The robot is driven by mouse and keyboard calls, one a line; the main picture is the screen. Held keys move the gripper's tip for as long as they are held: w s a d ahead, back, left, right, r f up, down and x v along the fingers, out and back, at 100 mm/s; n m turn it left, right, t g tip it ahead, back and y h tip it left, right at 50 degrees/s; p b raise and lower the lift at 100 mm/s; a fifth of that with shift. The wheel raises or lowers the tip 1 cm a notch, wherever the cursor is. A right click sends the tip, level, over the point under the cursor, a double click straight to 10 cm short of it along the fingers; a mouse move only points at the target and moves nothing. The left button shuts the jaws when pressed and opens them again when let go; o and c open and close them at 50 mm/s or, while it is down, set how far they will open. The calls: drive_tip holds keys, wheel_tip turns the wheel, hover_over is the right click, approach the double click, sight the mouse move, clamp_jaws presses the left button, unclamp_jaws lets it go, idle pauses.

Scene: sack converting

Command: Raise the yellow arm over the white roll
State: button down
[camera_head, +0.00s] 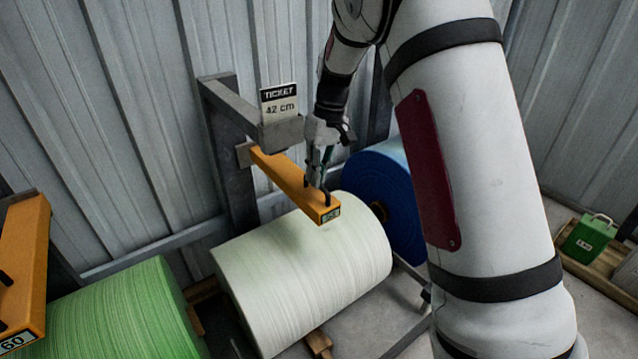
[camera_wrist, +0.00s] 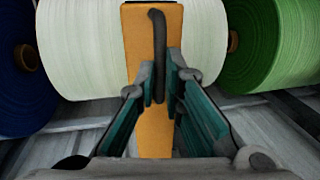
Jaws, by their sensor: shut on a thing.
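The yellow arm (camera_head: 283,178) reaches out from a grey post over the white roll (camera_head: 310,265), with its end close above the roll's top. A dark handle stands up near that end. My gripper (camera_head: 318,182) comes down from above onto this handle. In the wrist view, my gripper (camera_wrist: 160,95) has its two teal-lined fingers on either side of the dark handle (camera_wrist: 158,50), shut on it. The yellow arm (camera_wrist: 153,130) runs behind the fingers there, with the white roll (camera_wrist: 80,45) behind it. Whether the arm touches the roll is not clear.
A blue roll (camera_head: 392,185) stands to the right of the white roll, and a green roll (camera_head: 125,310) to the left. A second yellow arm (camera_head: 22,265) lies over the green roll. A sign (camera_head: 279,102) reads "TICKET 42 cm". A green box (camera_head: 588,240) sits at far right.

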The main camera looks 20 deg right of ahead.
wheel_tip(320, 180, up, 4)
drive_tip(key=shift+r+p, duration=0.1)
drive_tip(key=shift+p, duration=0.75)
drive_tip(key=c, duration=1.7)
unclamp_jaws()
drive_tip(key=shift+f, duration=0.25)
drive_tip(key=r, duration=0.4)
drive_tip(key=d+r, duration=0.1)
drive_tip(key=r, duration=0.3)
drive_tip(key=d+r, duration=0.1)
drive_tip(key=r, duration=0.2)
drive_tip(key=shift+w+d+r, duration=0.1)
drive_tip(key=shift+w+r, duration=0.3)
